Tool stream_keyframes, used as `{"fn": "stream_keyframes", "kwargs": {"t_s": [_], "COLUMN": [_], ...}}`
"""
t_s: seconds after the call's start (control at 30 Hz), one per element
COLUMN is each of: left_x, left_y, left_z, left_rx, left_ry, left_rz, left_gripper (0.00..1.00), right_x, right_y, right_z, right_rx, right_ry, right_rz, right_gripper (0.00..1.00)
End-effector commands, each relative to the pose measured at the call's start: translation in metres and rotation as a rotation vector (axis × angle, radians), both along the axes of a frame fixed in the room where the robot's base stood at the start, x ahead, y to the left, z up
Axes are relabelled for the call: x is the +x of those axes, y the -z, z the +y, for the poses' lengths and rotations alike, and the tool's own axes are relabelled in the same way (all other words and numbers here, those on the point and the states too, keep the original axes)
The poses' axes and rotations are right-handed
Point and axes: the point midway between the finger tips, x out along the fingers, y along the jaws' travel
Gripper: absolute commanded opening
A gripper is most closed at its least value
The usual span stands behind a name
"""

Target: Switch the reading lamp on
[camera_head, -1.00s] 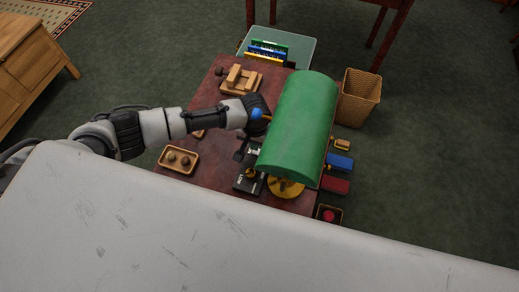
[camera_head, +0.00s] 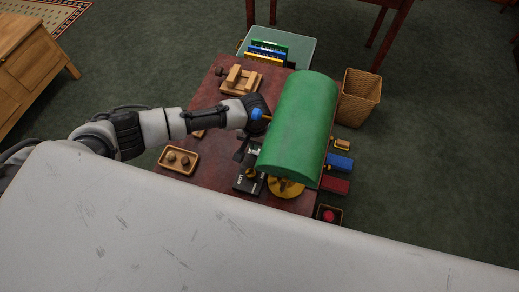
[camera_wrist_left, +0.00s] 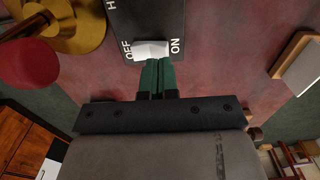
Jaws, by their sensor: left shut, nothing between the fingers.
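The reading lamp has a green shade (camera_head: 300,120) and a brass base (camera_head: 287,189) on the dark red table; no glow shows on it. Beside the base is a black switch plate (camera_head: 246,184). In the left wrist view the plate (camera_wrist_left: 120,20) carries a white rocker (camera_wrist_left: 151,49) between the words OFF and ON. My left gripper (camera_wrist_left: 157,64) is shut and empty, its green fingertips at the rocker's near edge; whether they touch it I cannot tell. In the head view its fingers (camera_head: 242,154) are partly hidden beside the shade. My right gripper is not in view.
A small wooden tray (camera_head: 178,172) with round items sits to the left on the table (camera_head: 205,185). A wooden block piece (camera_head: 238,82) stands at the back. Blue and red boxes (camera_head: 338,161) lie right of the shade, near a wicker basket (camera_head: 359,98).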

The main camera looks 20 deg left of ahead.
Motion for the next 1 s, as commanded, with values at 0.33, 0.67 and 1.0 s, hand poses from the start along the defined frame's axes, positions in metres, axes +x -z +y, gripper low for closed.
{"fn": "stream_keyframes", "kwargs": {"t_s": [0.33, 0.67, 1.0], "left_x": [0.0000, 0.0000, 0.0000], "left_y": [0.0000, 0.0026, 0.0078], "left_z": [0.0000, 0.0000, -0.0001], "left_rx": [0.000, 0.000, 0.000], "left_ry": [0.000, 0.000, 0.000], "left_rz": [0.000, 0.000, 0.000], "left_gripper": [0.00, 0.00, 0.00], "right_x": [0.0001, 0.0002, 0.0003], "right_y": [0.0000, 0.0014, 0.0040], "right_z": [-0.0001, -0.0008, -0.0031], "right_rx": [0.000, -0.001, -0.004], "right_ry": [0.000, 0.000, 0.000], "right_rz": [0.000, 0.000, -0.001], "right_gripper": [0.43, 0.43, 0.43]}}
